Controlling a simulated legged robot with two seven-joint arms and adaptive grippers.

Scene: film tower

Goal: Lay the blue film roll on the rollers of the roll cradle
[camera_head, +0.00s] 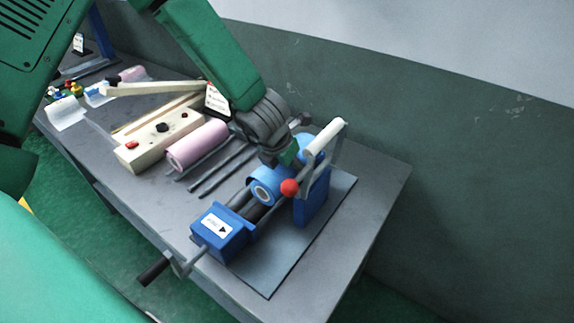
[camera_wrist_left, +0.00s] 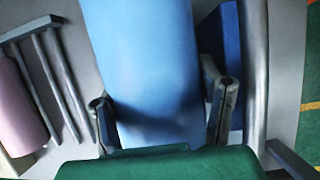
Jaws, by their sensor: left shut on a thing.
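The blue film roll (camera_head: 265,186) lies lengthwise under my left gripper (camera_head: 281,160), its open core end facing the front left. In the left wrist view the blue film roll (camera_wrist_left: 145,60) runs between the two fingers of my left gripper (camera_wrist_left: 163,115), which is shut on it. The roll cradle (camera_head: 222,230) has blue end blocks and dark rollers. The roll is above the rollers, in line with them; I cannot tell whether it touches them. My gripper hides the roll's middle. My right gripper is not in view.
A white-sleeved bar (camera_head: 325,138) and a red knob (camera_head: 290,187) stand close beside the roll. A crank handle (camera_head: 153,271) sticks out in front. A pink roll (camera_head: 197,146) lies on a rack to the left, near a wooden block (camera_head: 150,142). The table's right end is clear.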

